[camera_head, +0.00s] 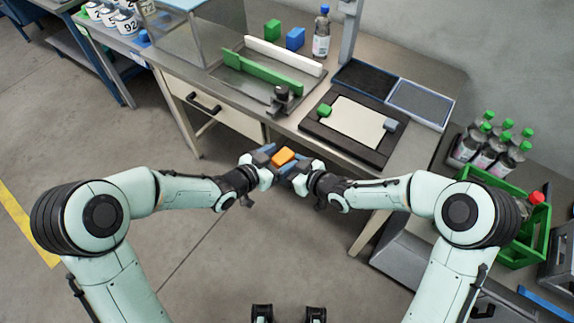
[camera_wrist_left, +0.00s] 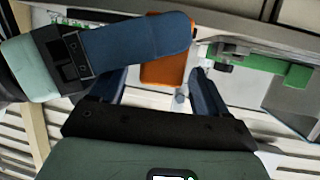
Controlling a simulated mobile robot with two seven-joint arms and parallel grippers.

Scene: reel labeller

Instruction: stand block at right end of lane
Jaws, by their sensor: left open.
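An orange block (camera_head: 284,157) is in the air between my two grippers, in front of the bench. My left gripper (camera_head: 268,156) is open, its fingers at the block's left side. In the left wrist view the orange block (camera_wrist_left: 166,68) shows just beyond and between the open fingers. My right gripper (camera_head: 294,166) is shut on the block; one of its blue fingers (camera_wrist_left: 140,46) crosses in front of the block and hides part of it. The lane on the bench runs between a green rail (camera_head: 262,72) and a white rail (camera_head: 285,55).
A green block (camera_head: 272,29), a blue block (camera_head: 295,38) and a bottle (camera_head: 321,32) stand behind the lane. A dark clamp-like part (camera_head: 283,97) is at the lane's near right. A framed board (camera_head: 352,120) lies to the right. A green crate (camera_head: 522,236) is at far right.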

